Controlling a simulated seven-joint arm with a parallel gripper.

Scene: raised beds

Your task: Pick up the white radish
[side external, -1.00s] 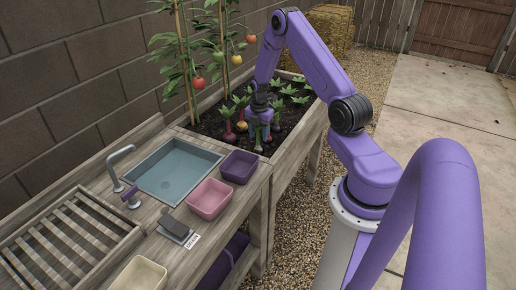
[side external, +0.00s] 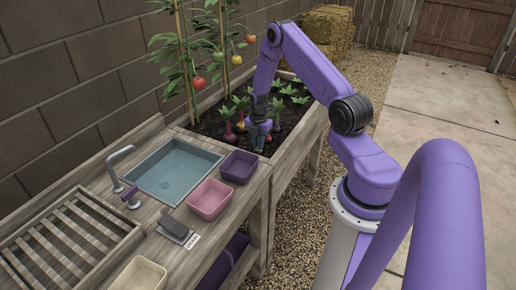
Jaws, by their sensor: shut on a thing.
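My gripper (side external: 259,141) points down at the near end of the soil bed (side external: 288,135), in the front row of root vegetables. It is shut on a pale root, which I take to be the white radish; the fingers hide most of it, and I cannot tell whether it is clear of the soil. A red root with green leaves (side external: 229,136) stands in the soil just left of my gripper.
Leafy plants (side external: 290,90) fill the bed behind, and tomato vines on stakes (side external: 187,62) stand at its left. The bench in front holds a purple bin (side external: 239,167), a pink bin (side external: 210,199), a cream bin (side external: 139,276) and a blue-grey sink (side external: 172,172).

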